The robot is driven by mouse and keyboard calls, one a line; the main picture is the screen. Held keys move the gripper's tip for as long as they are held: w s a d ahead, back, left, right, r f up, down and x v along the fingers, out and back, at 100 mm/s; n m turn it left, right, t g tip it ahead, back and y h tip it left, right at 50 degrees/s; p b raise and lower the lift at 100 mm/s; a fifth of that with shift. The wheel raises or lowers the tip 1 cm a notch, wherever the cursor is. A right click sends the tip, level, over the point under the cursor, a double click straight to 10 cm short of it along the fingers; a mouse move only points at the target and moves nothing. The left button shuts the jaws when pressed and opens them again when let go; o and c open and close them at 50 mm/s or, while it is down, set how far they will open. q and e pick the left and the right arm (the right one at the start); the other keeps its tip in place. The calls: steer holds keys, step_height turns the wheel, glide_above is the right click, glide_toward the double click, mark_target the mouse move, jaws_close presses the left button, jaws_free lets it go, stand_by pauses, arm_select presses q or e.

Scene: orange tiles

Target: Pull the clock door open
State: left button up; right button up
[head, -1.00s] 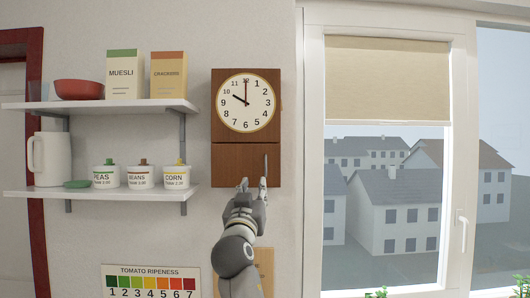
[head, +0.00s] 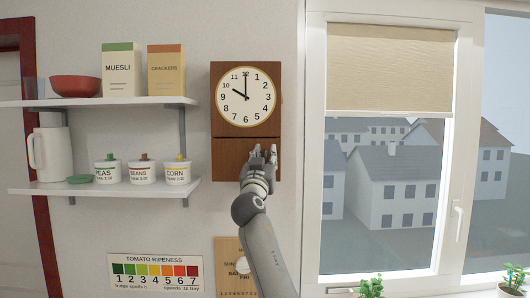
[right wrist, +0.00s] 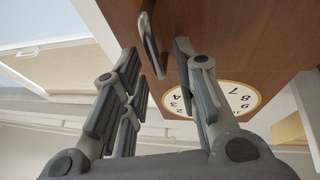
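The wall clock (head: 246,98) is a brown wooden case with a round cream face. Below the face is its door (head: 229,160), which looks shut, flush with the case. The door's grey metal handle (right wrist: 152,45) shows in the right wrist view; in the head view my gripper hides it. My right gripper (head: 264,150) is in front of the right part of the door. In the right wrist view my right gripper (right wrist: 156,52) is open, with the handle between its fingertips. I cannot tell whether a finger touches it. My left gripper is not in view.
Shelves (head: 98,103) with boxes, a red bowl, a pitcher and jars are on the wall at left. A window (head: 390,150) is at right. A calendar (head: 229,262) hangs below the clock, partly behind my right arm. A ripeness chart (head: 155,272) hangs lower left.

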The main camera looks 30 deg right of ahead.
steer(key=shift+w+d, duration=0.1)
jaws_close()
stand_by(0.4)
